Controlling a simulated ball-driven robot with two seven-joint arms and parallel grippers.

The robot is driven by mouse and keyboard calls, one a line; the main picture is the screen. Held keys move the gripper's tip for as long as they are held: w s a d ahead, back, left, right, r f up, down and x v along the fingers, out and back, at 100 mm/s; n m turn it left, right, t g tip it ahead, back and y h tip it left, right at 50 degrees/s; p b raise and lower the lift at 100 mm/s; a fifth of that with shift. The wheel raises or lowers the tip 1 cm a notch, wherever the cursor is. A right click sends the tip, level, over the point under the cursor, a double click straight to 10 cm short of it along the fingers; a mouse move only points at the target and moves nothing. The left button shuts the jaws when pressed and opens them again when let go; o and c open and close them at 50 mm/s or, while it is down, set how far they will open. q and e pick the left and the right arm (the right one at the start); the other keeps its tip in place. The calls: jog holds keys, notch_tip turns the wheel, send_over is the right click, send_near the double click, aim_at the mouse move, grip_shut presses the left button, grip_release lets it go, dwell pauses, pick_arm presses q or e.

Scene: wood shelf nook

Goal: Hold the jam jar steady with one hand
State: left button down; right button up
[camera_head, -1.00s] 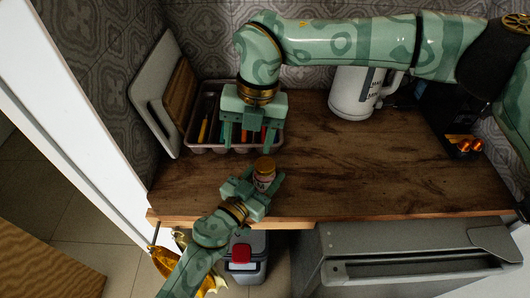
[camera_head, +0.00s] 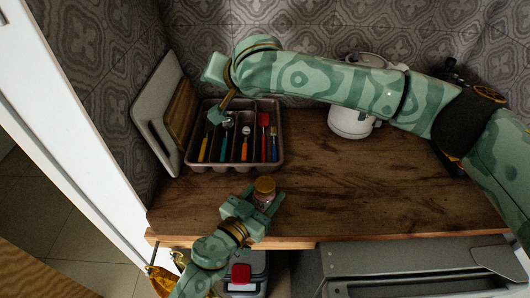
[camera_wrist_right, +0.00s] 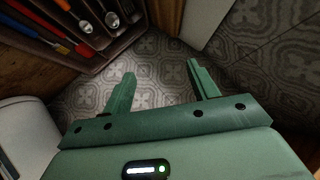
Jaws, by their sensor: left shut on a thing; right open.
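The jam jar (camera_head: 263,197), small with a gold-orange lid, stands upright near the counter's front edge in the head view. My left gripper (camera_head: 262,207) comes from the front and is shut on the jar's body, fingers on either side below the lid. The fingers partly hide the jar. My right gripper is open and empty in the right wrist view (camera_wrist_right: 161,78), its fingers facing the patterned wall. In the head view my right wrist is raised at the back, by the cutlery tray, and the fingers are hard to make out.
The cutlery tray (camera_head: 278,154) holds several utensils with coloured handles. Cutting boards (camera_head: 150,110) lean at the left. A white kettle (camera_head: 350,123) stands at the back, partly behind my right arm. The wooden counter (camera_head: 390,190) is clear right of the jar.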

jog(key=s+d+f+m+g+h, duration=0.3)
jog(key=s+d+f+g, duration=0.1)
jog(key=s+f, duration=0.15)
jog(key=g+h, duration=0.3)
jog(key=g, duration=0.2)
send_over(265, 184)
notch_tip(265, 184, down, 3)
jog(key=shift+w+f, duration=0.1)
notch_tip(265, 184, down, 8)
jog(key=shift+r, duration=0.1)
